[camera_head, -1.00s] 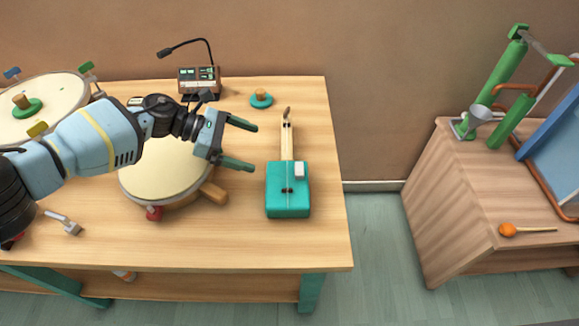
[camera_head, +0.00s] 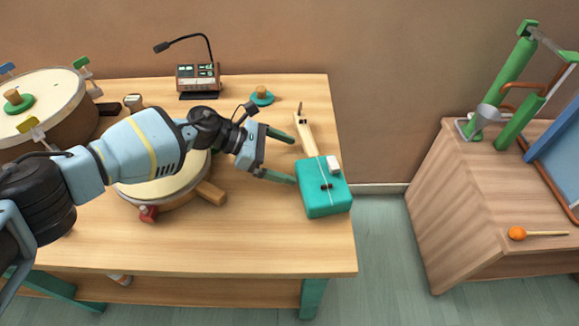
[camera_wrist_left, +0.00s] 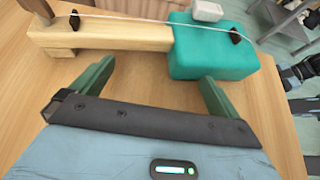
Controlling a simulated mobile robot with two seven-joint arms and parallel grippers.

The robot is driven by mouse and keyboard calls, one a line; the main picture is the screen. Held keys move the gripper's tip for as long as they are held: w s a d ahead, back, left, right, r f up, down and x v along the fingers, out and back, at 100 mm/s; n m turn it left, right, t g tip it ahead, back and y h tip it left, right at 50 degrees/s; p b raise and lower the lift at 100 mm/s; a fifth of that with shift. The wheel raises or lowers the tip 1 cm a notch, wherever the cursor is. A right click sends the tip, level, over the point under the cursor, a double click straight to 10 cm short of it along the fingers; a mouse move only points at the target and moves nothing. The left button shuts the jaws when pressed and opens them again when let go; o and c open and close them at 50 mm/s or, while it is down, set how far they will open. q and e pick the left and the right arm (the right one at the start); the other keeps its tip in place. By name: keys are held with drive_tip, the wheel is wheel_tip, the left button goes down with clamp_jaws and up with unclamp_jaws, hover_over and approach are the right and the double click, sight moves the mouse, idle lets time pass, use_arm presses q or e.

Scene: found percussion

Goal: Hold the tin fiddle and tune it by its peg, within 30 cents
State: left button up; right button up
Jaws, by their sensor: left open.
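The tin fiddle (camera_head: 324,199) lies on the table near its right edge, with a teal tin body and a pale wooden neck (camera_head: 306,136). It is turned at an angle, its peg (camera_head: 300,107) at the far end of the neck. My left gripper (camera_head: 287,158) is open and empty, just left of the fiddle, with its lower finger close to the tin body. In the left wrist view the fiddle (camera_wrist_left: 213,48) lies ahead of the open fingers (camera_wrist_left: 156,80), and a brown peg shows at top left. I cannot tell whether a finger touches it.
A tuner-like box (camera_head: 198,77) with a gooseneck microphone stands at the back. A drum (camera_head: 152,188) lies under my left arm, and a larger drum (camera_head: 45,95) is at left. A teal knobbed disc (camera_head: 262,97) sits behind the fiddle. A second table (camera_head: 440,200) stands right, across a floor gap.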

use_arm(q)
clamp_jaws()
idle(0.8)
drive_tip(key=c, duration=2.1)
unclamp_jaws()
drive_tip(key=o, duration=1.5)
drive_tip(key=shift+o, duration=0.5)
